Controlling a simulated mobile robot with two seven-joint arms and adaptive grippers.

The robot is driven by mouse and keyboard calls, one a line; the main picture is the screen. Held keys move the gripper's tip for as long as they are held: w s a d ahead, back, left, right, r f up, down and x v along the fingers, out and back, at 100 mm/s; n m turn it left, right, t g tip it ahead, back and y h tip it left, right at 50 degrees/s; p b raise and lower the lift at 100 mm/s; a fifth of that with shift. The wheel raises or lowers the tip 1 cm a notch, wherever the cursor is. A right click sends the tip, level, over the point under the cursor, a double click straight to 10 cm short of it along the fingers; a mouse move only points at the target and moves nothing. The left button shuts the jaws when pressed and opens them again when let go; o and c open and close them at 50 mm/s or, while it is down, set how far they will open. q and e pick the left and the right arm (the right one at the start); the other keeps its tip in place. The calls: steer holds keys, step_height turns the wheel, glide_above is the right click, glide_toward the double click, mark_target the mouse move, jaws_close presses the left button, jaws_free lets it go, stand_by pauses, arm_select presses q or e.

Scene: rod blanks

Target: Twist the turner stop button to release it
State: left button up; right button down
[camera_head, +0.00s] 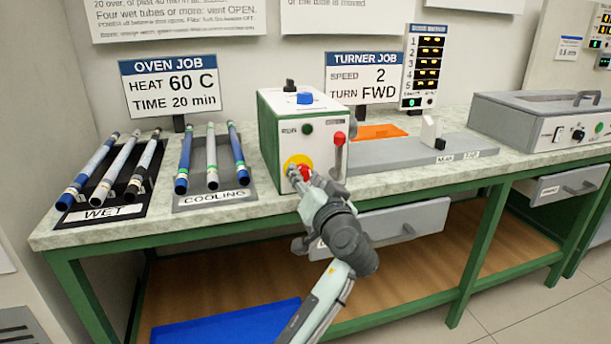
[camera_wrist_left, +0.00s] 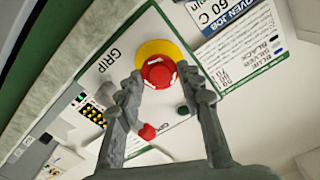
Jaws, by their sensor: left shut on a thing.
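The turner (camera_head: 322,150) is a white-fronted box with a green side, standing on the bench. Its stop button is a red knob (camera_head: 304,173) on a yellow disc (camera_head: 292,161), low on the front face. My left gripper (camera_head: 307,181) reaches up to it from the front and hides part of it. In the left wrist view the red stop button (camera_wrist_left: 158,71) sits between the two fingers of my left gripper (camera_wrist_left: 162,82), with the yellow disc (camera_wrist_left: 158,47) behind it. The fingers are shut on the button. My right gripper is not in view.
A red-knobbed lever (camera_head: 339,139) stands right beside the button on the turner. The wet rack (camera_head: 103,213) and cooling rack (camera_head: 218,200) with rods lie to the left. A drawer (camera_head: 400,226) hangs under the bench, behind my arm. A blue tray (camera_head: 228,324) lies below.

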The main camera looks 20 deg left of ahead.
arm_select(q)
steer(key=o, duration=1.2)
